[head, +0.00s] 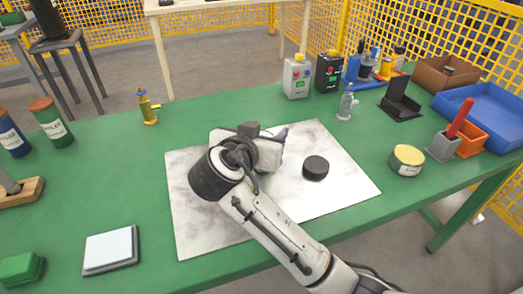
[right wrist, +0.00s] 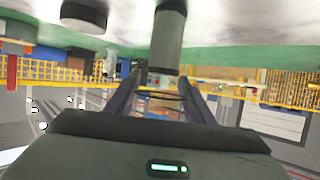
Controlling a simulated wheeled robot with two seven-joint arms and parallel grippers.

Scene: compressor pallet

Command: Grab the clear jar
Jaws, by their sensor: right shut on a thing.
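My right gripper (right wrist: 163,95) is over the white mat (head: 340,185), with its arm coming in from the lower right of the head view. In the right wrist view its two dark fingers are on either side of a greyish cylinder (right wrist: 168,45), which I take for the clear jar. The gripper is shut on it. The picture there is upside down, and the jar's base is at the mat. In the head view my wrist and gripper hide the jar. A black round disc (head: 315,168) lies on the mat to the right of the gripper. My left gripper is not in view.
Near the right table edge are a yellow-rimmed tin (head: 407,160), a grey holder (head: 443,148) with a red handle and a blue tray (head: 485,118). A small clear-grey bottle (head: 346,103) stands behind the mat. A white-topped pad (head: 110,249) lies front left.

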